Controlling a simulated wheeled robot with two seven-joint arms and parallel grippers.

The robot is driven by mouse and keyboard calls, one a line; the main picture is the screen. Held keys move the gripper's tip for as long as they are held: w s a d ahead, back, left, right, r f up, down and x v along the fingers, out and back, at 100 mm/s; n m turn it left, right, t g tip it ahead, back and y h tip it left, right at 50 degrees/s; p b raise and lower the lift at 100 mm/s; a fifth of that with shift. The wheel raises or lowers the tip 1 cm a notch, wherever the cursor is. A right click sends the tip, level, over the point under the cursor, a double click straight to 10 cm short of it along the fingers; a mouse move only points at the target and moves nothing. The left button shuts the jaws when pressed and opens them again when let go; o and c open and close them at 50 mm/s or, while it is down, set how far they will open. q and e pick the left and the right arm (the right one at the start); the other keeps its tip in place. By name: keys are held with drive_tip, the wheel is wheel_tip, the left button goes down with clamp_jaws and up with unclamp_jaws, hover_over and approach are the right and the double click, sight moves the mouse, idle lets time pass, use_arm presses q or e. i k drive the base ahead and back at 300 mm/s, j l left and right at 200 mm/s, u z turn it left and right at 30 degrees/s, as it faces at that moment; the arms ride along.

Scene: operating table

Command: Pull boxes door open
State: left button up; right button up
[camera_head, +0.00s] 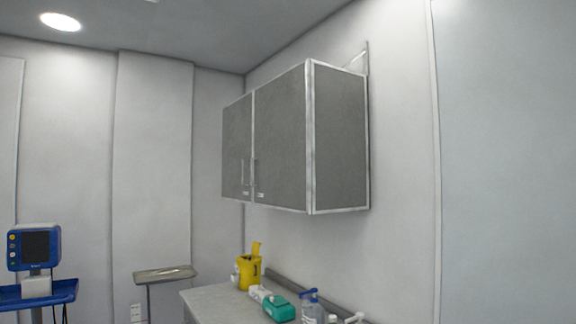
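A grey wall cabinet (340,140) with pale metal edges hangs on the wall right of centre. Its front has two doors, a left door (236,135) and a wider-looking right door (281,125), and both look shut. A vertical handle shows on the left door (243,172) and another on the right door (254,173), side by side near the middle seam. Neither of my grippers is in view. The inside of the cabinet is hidden.
Below the cabinet a grey counter (212,303) holds a yellow container (249,272), a green box (279,309) and bottles (311,306). A small tray stand (165,273) and a blue monitor (35,247) on a cart stand left. Air before the doors looks clear.

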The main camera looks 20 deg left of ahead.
sight(282, 157)
drive_tip(key=i+j+z, duration=0.1)
drive_tip(key=j, duration=0.3)
drive_tip(key=i+j+z, duration=0.25)
drive_tip(key=i+j, duration=0.15)
drive_tip(key=j, duration=0.4)
drive_tip(key=i+j+z, duration=0.1)
drive_tip(key=j, duration=0.3)
drive_tip(key=i+j+z, duration=0.15)
drive_tip(key=j, duration=0.3)
